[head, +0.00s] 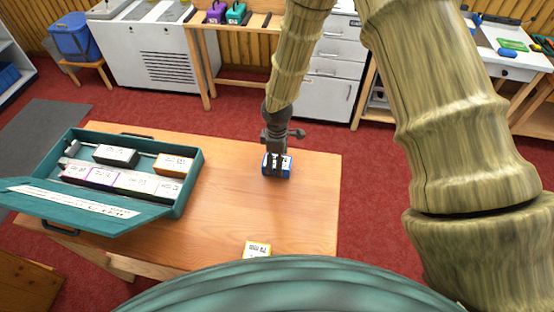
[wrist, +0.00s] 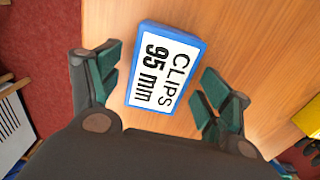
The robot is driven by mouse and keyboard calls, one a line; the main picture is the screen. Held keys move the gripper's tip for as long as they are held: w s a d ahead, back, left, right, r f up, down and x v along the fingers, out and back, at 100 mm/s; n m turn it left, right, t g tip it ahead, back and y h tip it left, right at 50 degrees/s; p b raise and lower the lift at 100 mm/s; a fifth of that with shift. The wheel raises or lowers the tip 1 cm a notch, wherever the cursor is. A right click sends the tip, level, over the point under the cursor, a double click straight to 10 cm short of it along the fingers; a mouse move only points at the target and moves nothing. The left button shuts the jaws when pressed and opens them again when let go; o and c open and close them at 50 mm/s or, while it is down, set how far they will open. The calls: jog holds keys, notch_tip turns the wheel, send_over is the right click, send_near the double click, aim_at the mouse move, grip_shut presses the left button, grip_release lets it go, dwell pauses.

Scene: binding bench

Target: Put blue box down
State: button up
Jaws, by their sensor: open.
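The blue box (head: 285,170) sits on the wooden table near its right edge. In the wrist view the blue box (wrist: 165,66) shows a white label reading "CLIPS 95 mm". My gripper (head: 277,153) is directly above the box and partly hides it in the head view. In the wrist view my gripper (wrist: 160,88) is open, with one finger on each side of the box. A gap of bare table shows between the box and each finger.
A teal open case (head: 190,185) with several labelled boxes stands on the table's left. A yellow-edged box (head: 257,249) lies near the front edge. The wooden table (head: 225,215) is clear between them. Cabinets and benches stand behind.

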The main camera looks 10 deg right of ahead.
notch_tip(320, 180, up, 12)
jog(key=b, duration=0.3)
dwell(0.4)
dwell(0.4)
